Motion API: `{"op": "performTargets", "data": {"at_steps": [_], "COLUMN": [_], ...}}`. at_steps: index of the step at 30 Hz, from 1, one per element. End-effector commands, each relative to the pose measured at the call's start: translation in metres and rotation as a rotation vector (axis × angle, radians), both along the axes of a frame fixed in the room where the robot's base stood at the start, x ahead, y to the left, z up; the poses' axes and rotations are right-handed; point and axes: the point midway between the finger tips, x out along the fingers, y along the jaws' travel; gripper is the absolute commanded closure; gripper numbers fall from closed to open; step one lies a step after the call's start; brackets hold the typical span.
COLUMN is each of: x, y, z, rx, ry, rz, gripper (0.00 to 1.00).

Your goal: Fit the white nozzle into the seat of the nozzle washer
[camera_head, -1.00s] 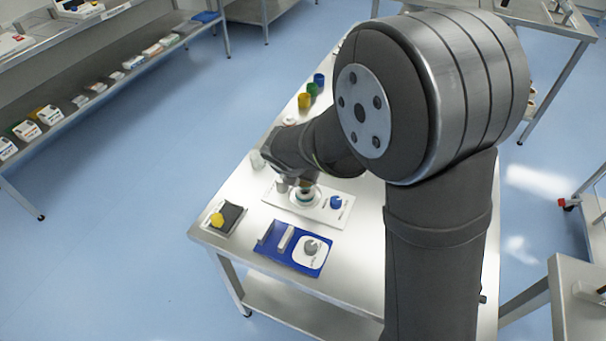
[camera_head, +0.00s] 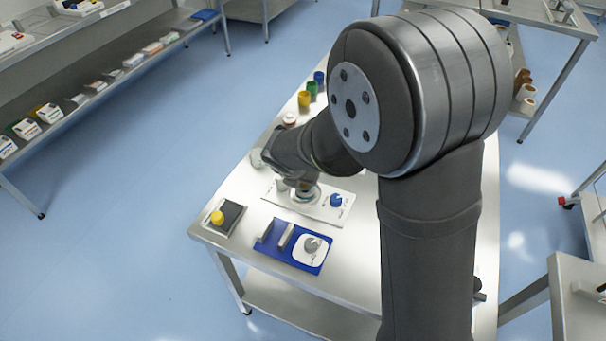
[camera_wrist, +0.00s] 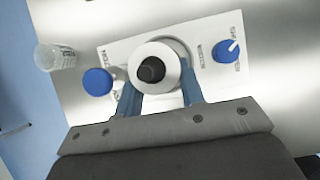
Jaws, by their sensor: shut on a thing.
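The nozzle washer is a white panel (camera_head: 322,211) on the steel table, with a round seat, a blue knob (camera_wrist: 226,51) and a blue round cap (camera_wrist: 97,81). The white nozzle (camera_wrist: 166,57), round with a dark centre, is between the two blue fingers of my gripper (camera_wrist: 158,92), which is shut on it. In the wrist view the nozzle lies over the grey ring of the seat (camera_wrist: 182,47) and hides most of it. I cannot tell its height above the seat or whether it touches. In the head view my gripper (camera_head: 303,187) covers most of the seat.
A clear cup (camera_wrist: 54,57) stands beside the panel. A blue tray (camera_head: 272,252) with a grey knob and a dark pad with a yellow knob (camera_head: 217,217) lie nearer the table's front edge. Coloured cups (camera_head: 304,98) stand at the back.

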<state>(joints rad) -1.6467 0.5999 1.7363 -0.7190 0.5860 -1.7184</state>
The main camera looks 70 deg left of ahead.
Motion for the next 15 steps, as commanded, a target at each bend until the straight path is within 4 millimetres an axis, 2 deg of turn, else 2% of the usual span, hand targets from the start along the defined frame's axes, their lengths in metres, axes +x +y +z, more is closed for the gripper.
{"op": "performTargets", "data": {"at_steps": [15], "x": [-0.0001], "y": [-0.0003], "z": [-0.0105], "rx": [-0.001], "ry": [0.001], "rz": [0.000], "gripper": [0.98]}}
